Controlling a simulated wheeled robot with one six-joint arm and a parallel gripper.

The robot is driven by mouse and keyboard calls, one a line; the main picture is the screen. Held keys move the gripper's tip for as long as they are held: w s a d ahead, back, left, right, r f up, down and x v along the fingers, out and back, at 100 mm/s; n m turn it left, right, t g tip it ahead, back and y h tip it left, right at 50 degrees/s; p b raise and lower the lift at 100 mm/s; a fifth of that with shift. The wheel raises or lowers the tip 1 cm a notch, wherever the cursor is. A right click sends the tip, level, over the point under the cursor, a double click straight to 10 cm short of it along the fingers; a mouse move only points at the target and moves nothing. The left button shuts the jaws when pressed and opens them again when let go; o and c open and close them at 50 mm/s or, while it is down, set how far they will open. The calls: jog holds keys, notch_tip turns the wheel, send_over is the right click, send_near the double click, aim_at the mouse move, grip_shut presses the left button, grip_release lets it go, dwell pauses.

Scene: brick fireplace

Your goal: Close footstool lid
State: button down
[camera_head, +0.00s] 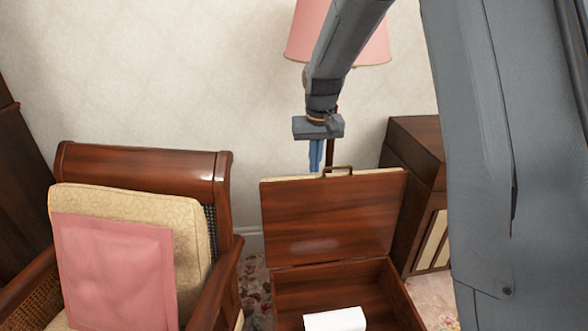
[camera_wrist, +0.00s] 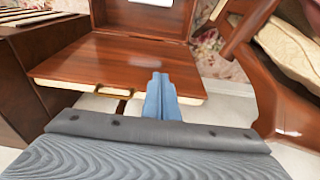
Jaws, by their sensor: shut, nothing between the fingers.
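The footstool is a dark wooden box (camera_head: 290,295) with its lid (camera_head: 335,222) standing open and upright at the back. A small brass handle (camera_head: 338,168) sits on the lid's top edge, and a cream padded side shows along that edge. My gripper (camera_head: 317,168) is shut and empty, pointing down behind the lid's top edge, just left of the handle. In the wrist view my blue fingers (camera_wrist: 162,85) are together and overlap the lid (camera_wrist: 110,65) near its edge. I cannot tell whether they touch it. A white object (camera_head: 335,320) lies in the box.
A wooden armchair (camera_head: 145,165) with a pink cushion (camera_head: 115,270) stands close to the left. A wooden cabinet (camera_head: 415,140) is behind at the right. A lamp with a pink shade (camera_head: 372,42) stands behind my arm, near the wall.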

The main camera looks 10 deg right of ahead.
jog(key=w+a+f+t, duration=0.1)
jog(key=w, duration=0.6)
jog(key=w+a+f, duration=0.2)
jog(key=w, duration=0.6)
jog(key=x, duration=1)
jog(key=shift+w, duration=0.25)
jog(key=shift+r, duration=0.15)
